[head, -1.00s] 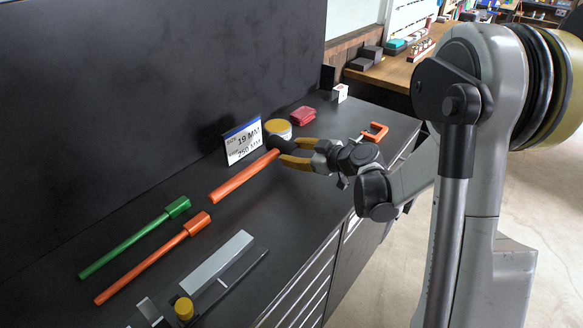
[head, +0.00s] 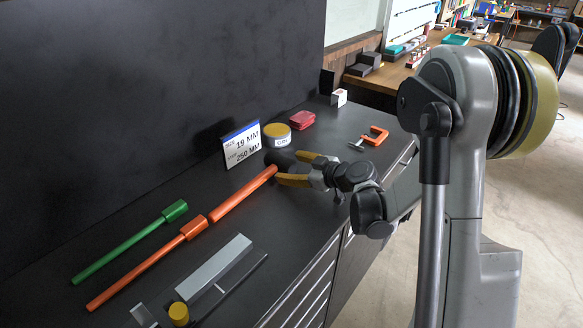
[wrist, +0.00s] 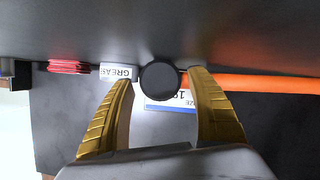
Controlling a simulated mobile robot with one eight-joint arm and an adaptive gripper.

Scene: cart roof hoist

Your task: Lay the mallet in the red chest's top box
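The mallet has a black head (head: 279,158) and an orange handle (head: 242,195). It lies over the dark bench in the head view, in front of the size sign. My gripper (head: 287,168) stands around the mallet head with its yellow fingers apart. In the wrist view the round black head (wrist: 160,81) sits between the fingertips (wrist: 162,76), with narrow gaps showing on both sides. The handle (wrist: 270,84) runs right, partly behind one finger. Whether the mallet touches the bench is unclear. The red chest and its top box are not visible.
A green tool (head: 130,242) and an orange tool (head: 145,265) lie left of the mallet. The size sign (head: 242,145), a tin (head: 277,134), a red pack (head: 302,120) and an orange clamp (head: 375,138) stand behind. A grey bar (head: 214,267) lies in front.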

